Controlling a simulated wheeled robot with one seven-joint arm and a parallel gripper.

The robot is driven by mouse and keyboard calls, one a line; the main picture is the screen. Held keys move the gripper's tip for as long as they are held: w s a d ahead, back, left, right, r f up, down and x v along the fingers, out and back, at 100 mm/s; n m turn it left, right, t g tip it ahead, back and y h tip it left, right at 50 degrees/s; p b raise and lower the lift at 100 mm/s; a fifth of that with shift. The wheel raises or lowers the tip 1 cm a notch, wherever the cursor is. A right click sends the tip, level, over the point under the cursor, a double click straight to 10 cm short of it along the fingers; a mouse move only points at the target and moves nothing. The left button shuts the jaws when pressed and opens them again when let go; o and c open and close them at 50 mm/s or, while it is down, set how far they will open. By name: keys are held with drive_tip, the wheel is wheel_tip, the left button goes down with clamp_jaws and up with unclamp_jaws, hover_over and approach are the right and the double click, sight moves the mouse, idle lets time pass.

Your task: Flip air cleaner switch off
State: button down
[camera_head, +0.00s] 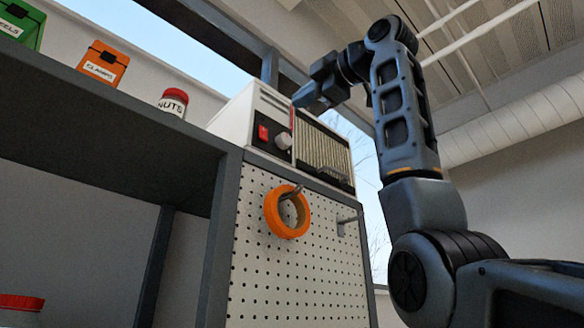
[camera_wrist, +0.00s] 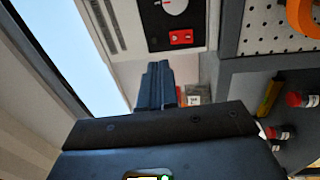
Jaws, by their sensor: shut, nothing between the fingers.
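The air cleaner (camera_head: 235,117) is a white box with a dark control panel and a pale grille, standing on top of the pegboard cabinet. Its red rocker switch (camera_head: 263,132) sits on the panel, left of a pale round knob (camera_head: 283,141). My gripper (camera_head: 298,101) is shut and empty, in front of the upper part of the air cleaner, up and right of the switch in the head view. In the wrist view, the red switch (camera_wrist: 181,37) lies beyond and slightly right of my fingertips (camera_wrist: 158,66), apart from them. The switch's on or off position is too small to tell.
An orange tape roll (camera_head: 287,211) hangs on a peg of the pegboard (camera_head: 262,285) below. A red-lidded nuts jar (camera_head: 173,102), an orange box (camera_head: 103,64) and a green box (camera_head: 20,24) stand on the shelf at left. A window is behind.

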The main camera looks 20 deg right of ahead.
drive_tip(key=s, duration=0.2)
drive_tip(key=s+d, duration=0.1)
drive_tip(key=shift+s+r+b, duration=0.25)
drive_tip(key=shift+s+b, duration=0.05)
drive_tip(key=shift+b, duration=0.05)
drive_tip(key=shift+d, duration=0.1)
idle(0.3)
